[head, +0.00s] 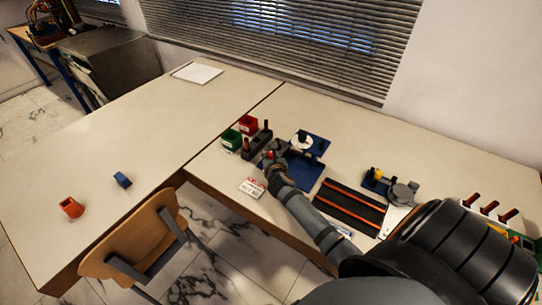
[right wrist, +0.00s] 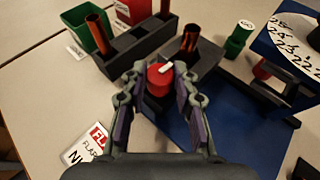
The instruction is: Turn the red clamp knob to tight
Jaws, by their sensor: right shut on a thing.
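The red clamp knob (right wrist: 159,77) sits between the fingers of my right gripper (right wrist: 158,85) in the right wrist view. The knob's top carries a white mark that points up and slightly right. The right gripper is shut on the knob, one finger on each side. In the head view the right gripper (head: 271,163) reaches in from the lower right to the rig, and its wrist hides most of what is beneath it. My left gripper is not in view.
Close by stand a green bin (right wrist: 88,33), a red bin (right wrist: 133,10), a dark block (right wrist: 140,42) with copper-coloured cylinders, and a blue plate with a white dial (right wrist: 296,35). A printed card (right wrist: 84,146) lies left. The left table (head: 130,140) is mostly clear.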

